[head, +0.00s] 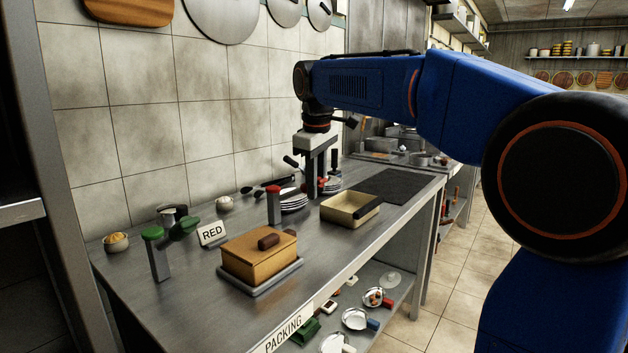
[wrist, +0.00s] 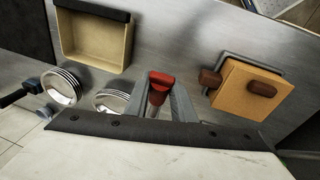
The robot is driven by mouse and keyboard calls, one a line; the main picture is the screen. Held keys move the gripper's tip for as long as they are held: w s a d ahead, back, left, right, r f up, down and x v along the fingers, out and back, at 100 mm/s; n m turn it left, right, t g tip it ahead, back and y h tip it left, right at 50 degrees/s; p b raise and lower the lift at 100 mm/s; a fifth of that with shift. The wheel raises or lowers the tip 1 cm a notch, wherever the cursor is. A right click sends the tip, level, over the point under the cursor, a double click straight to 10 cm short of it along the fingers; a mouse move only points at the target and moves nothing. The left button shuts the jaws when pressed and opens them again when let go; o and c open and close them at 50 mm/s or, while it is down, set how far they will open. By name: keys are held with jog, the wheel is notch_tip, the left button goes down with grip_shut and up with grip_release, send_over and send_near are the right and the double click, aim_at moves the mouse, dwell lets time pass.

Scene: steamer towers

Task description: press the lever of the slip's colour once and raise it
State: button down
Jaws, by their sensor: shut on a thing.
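A white slip reading RED (head: 212,233) stands on the counter. A post with a red top (head: 273,205) stands between the box and the plates. A green-topped post (head: 159,258) with a green lever handle (head: 184,227) stands left of the slip. My gripper (head: 321,188) points down behind the red-topped post, near the plates. In the wrist view a red lever part (wrist: 159,80) shows between the grey fingers, which are shut on it. Its lower part is partly hidden by the fingers, and how it joins the post cannot be seen.
An orange-brown box (head: 258,262) with a dark knob sits on a grey base at the front. A shallow tan tray (head: 345,216) lies to the right. Stacked plates (head: 294,204) stand close to my gripper. A small pot (head: 116,243) is at the far left.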

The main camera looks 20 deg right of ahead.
jog(key=shift+s+d+f+t+y, duration=0.25)
jog(key=shift+f+t+y, duration=0.35)
jog(key=shift+f, duration=0.45)
jog(key=shift+s+d+f+t+y, duration=0.1)
jog(key=shift+s+f+t+y, duration=0.25)
jog(key=shift+f+t, duration=0.6)
jog(key=shift+s+d+f+t+y, duration=0.2)
jog(key=shift+f+t+y, duration=0.35)
jog(key=shift+f, duration=0.8)
jog(key=c, duration=1.5)
grip_release()
jog(key=shift+s+r, duration=0.15)
jog(key=shift+r, duration=0.35)
jog(key=v, duration=1.6)
jog(key=shift+s+d+r, duration=0.1)
jog(key=shift+s+d, duration=0.05)
jog(key=shift+s, duration=0.1)
